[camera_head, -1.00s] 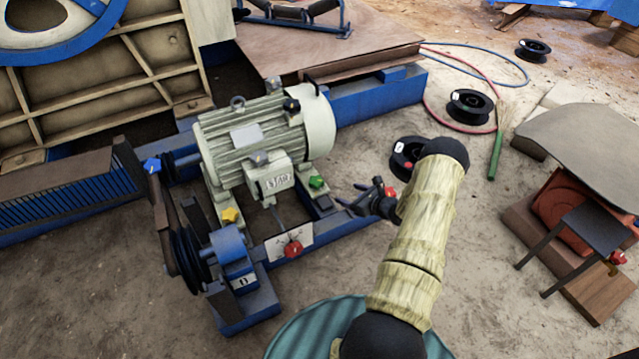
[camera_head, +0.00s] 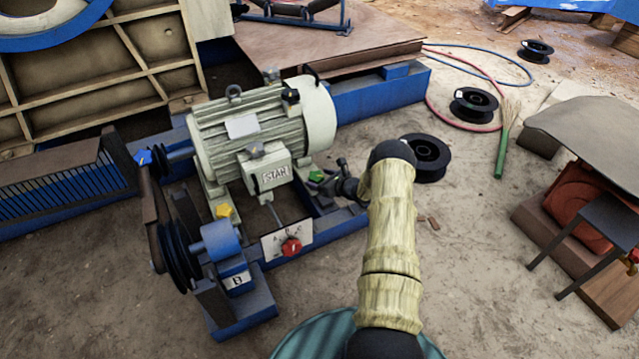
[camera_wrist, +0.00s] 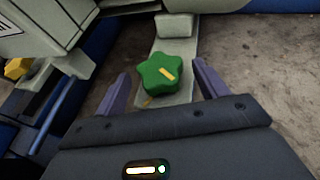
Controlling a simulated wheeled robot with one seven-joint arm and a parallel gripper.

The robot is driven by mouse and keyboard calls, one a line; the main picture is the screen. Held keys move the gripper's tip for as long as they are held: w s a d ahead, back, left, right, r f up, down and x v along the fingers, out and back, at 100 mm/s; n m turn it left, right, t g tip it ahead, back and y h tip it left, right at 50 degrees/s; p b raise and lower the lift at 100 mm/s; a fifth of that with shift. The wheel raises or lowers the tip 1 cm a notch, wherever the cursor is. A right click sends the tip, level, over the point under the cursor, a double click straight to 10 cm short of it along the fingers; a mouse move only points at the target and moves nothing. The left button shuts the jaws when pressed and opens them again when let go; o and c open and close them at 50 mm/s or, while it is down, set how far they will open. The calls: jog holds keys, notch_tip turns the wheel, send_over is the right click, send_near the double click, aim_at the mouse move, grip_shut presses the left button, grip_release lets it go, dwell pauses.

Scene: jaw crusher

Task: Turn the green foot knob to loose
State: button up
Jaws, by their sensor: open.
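The green foot knob (camera_wrist: 165,78) is star-shaped, with a yellow bar on its top pointing towards the lower right in the wrist view. A yellow mark shows on the pale motor foot (camera_wrist: 180,50) below its lower left edge. The knob also shows in the head view (camera_head: 316,176), at the motor's right foot. My gripper (camera_wrist: 160,78) is open, its two fingers on the left and right of the knob. A gap shows on both sides; I cannot tell its height over the knob. In the head view my gripper (camera_head: 330,178) is beside the knob, partly hidden by my arm.
The grey motor (camera_head: 262,125) stands just left of the knob. A yellow knob (camera_head: 224,211) is on another foot, and a red knob (camera_head: 291,247) on a white plate in front. Black spools (camera_head: 428,160) and open floor lie to the right.

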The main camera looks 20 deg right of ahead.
jog(key=shift+w+a+f, duration=0.15)
jog(key=shift+w, duration=0.25)
jog(key=c, duration=1)
jog(key=shift+w+n+y+b, duration=0.1)
jog(key=shift+n+y+b, duration=0.6)
jog(key=shift+y+b, duration=0.1)
jog(key=n+g+y+b, duration=0.1)
jog(key=n+y+b, duration=0.1)
jog(key=shift+w+d+g+b, duration=0.15)
jog(key=shift+d+g+b, duration=0.1)
jog(key=shift+g+b, duration=0.15)
jog(key=shift+n+g+y+b, duration=0.3)
jog(key=shift+n+y+b, duration=0.25)
jog(key=shift+n+y, duration=0.05)
jog(key=o, duration=1)
